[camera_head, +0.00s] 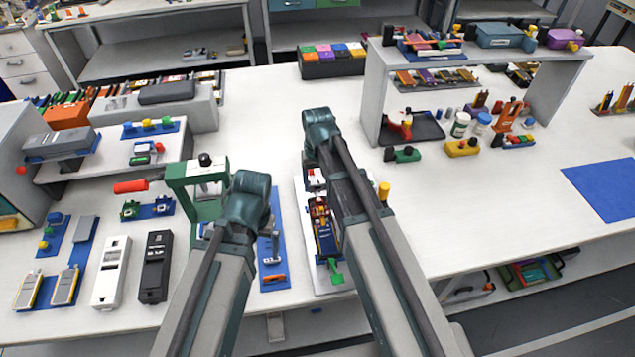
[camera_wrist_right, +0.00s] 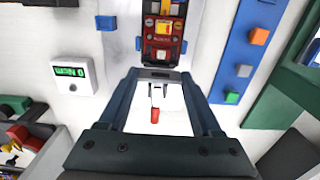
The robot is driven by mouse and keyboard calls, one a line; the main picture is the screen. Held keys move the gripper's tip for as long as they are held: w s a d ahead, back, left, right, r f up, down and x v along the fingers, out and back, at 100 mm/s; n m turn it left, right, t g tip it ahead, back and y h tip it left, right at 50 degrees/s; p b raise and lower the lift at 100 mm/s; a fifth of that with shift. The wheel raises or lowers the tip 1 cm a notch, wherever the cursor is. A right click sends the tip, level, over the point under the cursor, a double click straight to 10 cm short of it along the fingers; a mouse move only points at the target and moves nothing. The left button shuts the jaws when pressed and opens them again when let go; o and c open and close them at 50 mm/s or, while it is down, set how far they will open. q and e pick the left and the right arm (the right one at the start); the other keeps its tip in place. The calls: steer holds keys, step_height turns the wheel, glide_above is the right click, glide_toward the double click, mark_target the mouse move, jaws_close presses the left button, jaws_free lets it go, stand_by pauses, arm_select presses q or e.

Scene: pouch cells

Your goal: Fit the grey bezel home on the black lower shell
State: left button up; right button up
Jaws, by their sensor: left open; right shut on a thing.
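The black lower shell (camera_head: 325,228) lies on a white base, with red, yellow and blue parts inside. In the right wrist view the shell (camera_wrist_right: 143,40) stands just beyond my fingertips. My right gripper (camera_wrist_right: 160,76) is shut on a dark grey piece (camera_wrist_right: 160,73) at the shell's near end. It looks like the grey bezel, but I cannot tell how much of it sits on the shell. In the head view my right gripper (camera_head: 322,128) hides its own fingertips. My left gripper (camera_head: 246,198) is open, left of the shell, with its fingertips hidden.
A display box (camera_wrist_right: 74,78) is beside the shell. A blue strip (camera_head: 270,245) with small blocks lies left of it. A green stand (camera_head: 180,177) is near my left gripper. White and black devices lie further left.

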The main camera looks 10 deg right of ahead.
mark_target(317, 191)
arm_select(q)
steer(key=shift+f+b, duration=0.85)
steer(key=shift+f, duration=0.4)
arm_select(e)
steer(key=shift+f, duration=1.25)
arm_select(q)
steer(key=shift+f+b, duration=1)
arm_select(e)
steer(key=shift+f, duration=0.95)
steer(key=o, duration=1.4)
steer(key=shift+c, duration=0.2)
arm_select(q)
steer(key=shift+r, duration=0.1)
arm_select(e)
steer(key=shift+r, duration=0.1)
arm_select(q)
step_height(317, 191, up, 14)
steer(key=p, duration=1.4)
arm_select(e)
step_height(317, 191, up, 14)
steer(key=shift+f, duration=0.2)
arm_select(q)
steer(key=shift+f, duration=0.2)
